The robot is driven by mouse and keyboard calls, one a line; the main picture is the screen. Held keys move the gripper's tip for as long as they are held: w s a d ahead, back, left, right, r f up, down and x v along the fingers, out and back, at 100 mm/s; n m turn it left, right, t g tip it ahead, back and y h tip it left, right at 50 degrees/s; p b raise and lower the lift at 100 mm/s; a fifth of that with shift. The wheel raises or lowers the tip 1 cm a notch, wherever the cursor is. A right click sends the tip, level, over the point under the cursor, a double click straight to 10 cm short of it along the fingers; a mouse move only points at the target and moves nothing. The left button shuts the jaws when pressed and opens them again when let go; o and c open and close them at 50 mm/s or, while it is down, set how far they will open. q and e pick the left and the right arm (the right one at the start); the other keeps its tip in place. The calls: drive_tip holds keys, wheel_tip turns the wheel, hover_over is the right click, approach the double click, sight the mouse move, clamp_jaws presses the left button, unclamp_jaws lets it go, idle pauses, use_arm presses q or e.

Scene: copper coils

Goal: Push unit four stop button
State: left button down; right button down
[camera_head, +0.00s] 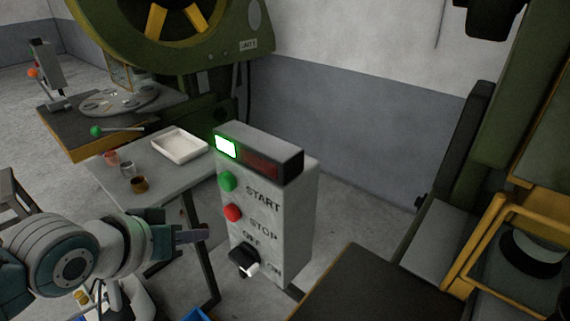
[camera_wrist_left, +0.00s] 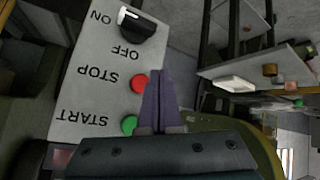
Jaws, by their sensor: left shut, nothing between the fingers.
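The grey control box (camera_head: 290,225) stands in the middle of the head view, with a green START button (camera_head: 228,181), a red STOP button (camera_head: 232,212) and a black OFF/ON knob (camera_head: 243,260). My left gripper (camera_head: 206,232) is shut and empty, just left of and slightly below the STOP button in that view. In the left wrist view the box appears upside down. There the closed fingertips (camera_wrist_left: 158,76) lie right beside the red STOP button (camera_wrist_left: 139,82). I cannot tell whether they touch it. The right gripper does not show.
A green lamp (camera_head: 227,147) glows on the box top beside a dark red one (camera_head: 262,165). A small table (camera_head: 120,185) behind my left arm holds a white tray (camera_head: 180,146) and small cups. Green presses stand at the back left and right.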

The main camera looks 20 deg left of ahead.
sight(232, 213)
use_arm(q)
drive_tip(key=shift+w+d+b, duration=0.15)
drive_tip(key=shift+w+d, duration=0.15)
drive_tip(key=shift+w, duration=0.4)
drive_tip(key=shift+w+d+b, duration=0.15)
drive_tip(key=shift+w+d, duration=0.1)
drive_tip(key=shift+w, duration=0.4)
idle(1.1)
drive_tip(key=shift+w+d, duration=0.15)
drive_tip(key=shift+w, duration=0.25)
drive_tip(key=shift+w+d, duration=0.2)
drive_tip(key=shift+w, duration=0.25)
idle(0.6)
drive_tip(key=shift+s, duration=0.1)
drive_tip(key=shift+s+a+p, duration=0.35)
drive_tip(key=shift+s+p, duration=0.1)
drive_tip(key=shift+s, duration=0.25)
